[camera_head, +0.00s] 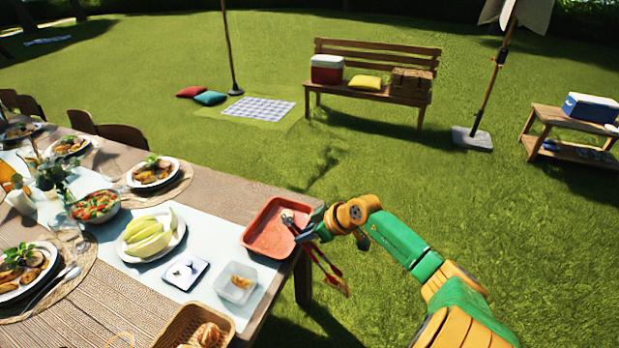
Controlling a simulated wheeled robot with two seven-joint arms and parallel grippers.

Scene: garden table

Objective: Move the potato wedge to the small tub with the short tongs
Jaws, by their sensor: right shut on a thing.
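A golden-brown piece that looks like the potato wedge (242,282) lies inside a small translucent tub (232,295) near the table's right edge. My right gripper (305,231) is at the table's right edge, beside a red tray (258,246). It is shut on the tongs (322,262), whose red-ended arms hang down to the right past the table edge. A silvery end shows over the tray; whether it belongs to the same tongs is hard to tell. My left gripper is not in view.
Place settings fill the table's left side. Grass lies right of the table.

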